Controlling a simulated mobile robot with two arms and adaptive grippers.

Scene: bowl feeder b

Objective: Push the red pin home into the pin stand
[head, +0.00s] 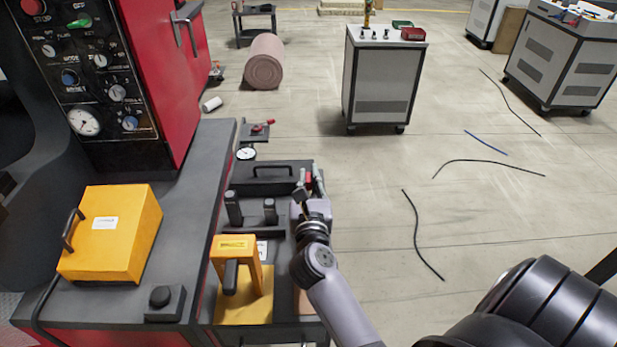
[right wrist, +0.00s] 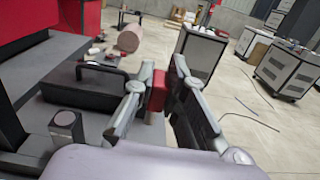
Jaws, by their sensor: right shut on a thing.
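The red pin (head: 308,178) is a small red piece between the fingers of my right gripper (head: 311,180), over the right edge of the dark cart top. In the right wrist view the red pin (right wrist: 157,91) shows as a red block between the two grey fingers of the right gripper (right wrist: 161,84), which are shut on it. I cannot clearly make out the pin stand; the gripper and arm cover that part of the cart. My left gripper is not in view.
On the cart stand two dark posts (head: 270,211), a black handled case (head: 272,178) behind them and a yellow press-like fixture (head: 237,268) in front. A machine bench with a yellow box (head: 112,233) borders the left. The floor to the right is open, with loose cables.

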